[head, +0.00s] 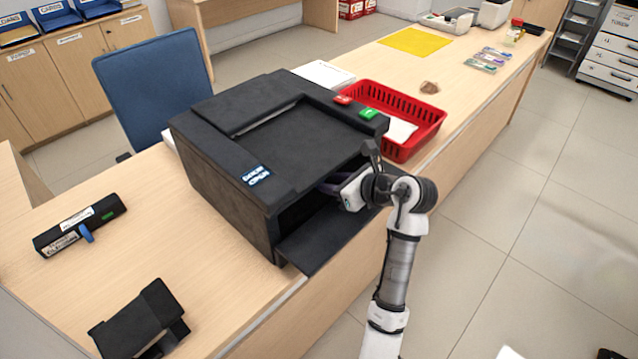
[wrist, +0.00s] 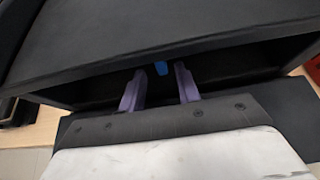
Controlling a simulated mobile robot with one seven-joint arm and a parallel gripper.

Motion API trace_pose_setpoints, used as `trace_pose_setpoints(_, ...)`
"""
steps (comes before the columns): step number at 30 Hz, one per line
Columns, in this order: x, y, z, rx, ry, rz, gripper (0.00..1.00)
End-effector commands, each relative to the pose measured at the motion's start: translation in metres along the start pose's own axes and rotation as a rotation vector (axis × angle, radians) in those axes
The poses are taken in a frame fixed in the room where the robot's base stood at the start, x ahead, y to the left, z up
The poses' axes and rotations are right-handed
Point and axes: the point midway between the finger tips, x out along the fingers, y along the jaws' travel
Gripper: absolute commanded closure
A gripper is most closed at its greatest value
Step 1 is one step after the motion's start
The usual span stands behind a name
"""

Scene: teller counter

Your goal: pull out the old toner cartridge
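The black printer (head: 215,150) stands on the counter with its front flap (head: 335,238) folded down. In the wrist view a small blue tab (wrist: 161,68) shows in the dark front opening; the old cartridge's body is hidden in shadow. My gripper (head: 326,187) reaches into the opening from the right. In the wrist view my gripper (wrist: 159,73) is open, its two purple fingers apart, with the blue tab showing between and just beyond their tips. I cannot tell whether they touch it. Another black cartridge (head: 78,226) with a blue tab and labels lies on the counter at left.
A red basket (head: 425,118) with white paper stands behind the printer, to the right. A black stand-like object (head: 138,318) is at the front left. A blue chair (head: 150,85) is behind the counter. The counter left of the printer has free room.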

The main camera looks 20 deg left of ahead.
Motion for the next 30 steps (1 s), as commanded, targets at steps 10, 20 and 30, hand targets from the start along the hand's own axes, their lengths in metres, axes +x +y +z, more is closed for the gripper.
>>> trace_pose_setpoints(10,0.037,0.0,-0.001,0.001,0.0,0.0,0.67)
trace_pose_setpoints(20,0.042,0.0,0.001,0.001,-0.001,0.0,0.67)
trace_pose_setpoints(30,0.041,0.0,0.0,0.001,-0.001,0.0,0.85)
